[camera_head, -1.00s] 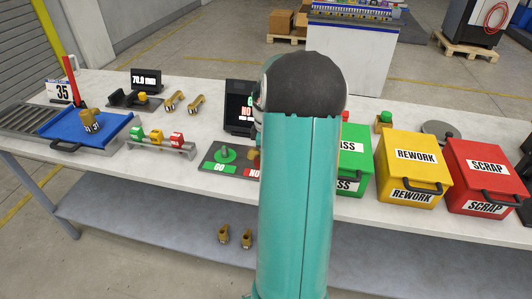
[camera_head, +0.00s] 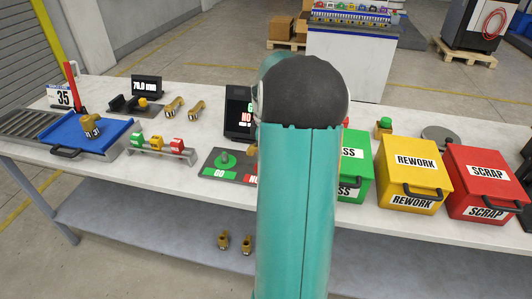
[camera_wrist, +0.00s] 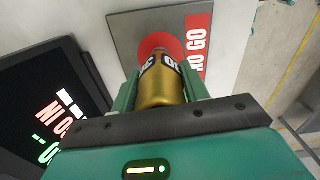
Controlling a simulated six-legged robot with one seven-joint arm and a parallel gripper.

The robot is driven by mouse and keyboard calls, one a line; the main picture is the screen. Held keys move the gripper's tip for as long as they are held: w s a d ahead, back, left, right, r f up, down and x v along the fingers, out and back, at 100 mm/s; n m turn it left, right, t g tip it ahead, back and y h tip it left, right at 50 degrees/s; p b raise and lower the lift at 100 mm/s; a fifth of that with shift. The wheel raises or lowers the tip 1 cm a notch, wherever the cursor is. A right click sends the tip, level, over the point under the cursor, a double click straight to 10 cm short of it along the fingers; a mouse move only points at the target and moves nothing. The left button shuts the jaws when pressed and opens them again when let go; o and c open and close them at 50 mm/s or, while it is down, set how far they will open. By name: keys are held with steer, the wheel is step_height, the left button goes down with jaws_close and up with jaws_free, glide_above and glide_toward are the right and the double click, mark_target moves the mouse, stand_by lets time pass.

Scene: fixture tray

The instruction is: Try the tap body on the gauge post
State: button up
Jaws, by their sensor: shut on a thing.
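A brass tap body (camera_wrist: 162,88) with a dark and white printed band is between the fingers of my gripper (camera_wrist: 160,72) in the wrist view. The gripper is shut on it. The tap body's far end is over the red round NO GO pad (camera_wrist: 158,42) of the gauge plate (camera_wrist: 125,30). The NO GO post is hidden, so I cannot tell whether the tap body is around it or above it. In the head view the green GO post (camera_head: 226,156) stands bare, and my arm hides the gripper and most of the NO GO side.
A dark display (camera_head: 239,112) stands behind the gauge plate. Green (camera_head: 355,165), yellow (camera_head: 414,170) and red (camera_head: 484,180) boxes stand to the right. A blue tray (camera_head: 60,130) with a tap body and a rack of coloured blocks (camera_head: 160,150) are to the left.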

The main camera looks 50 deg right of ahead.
steer(key=shift+r, duration=1.55)
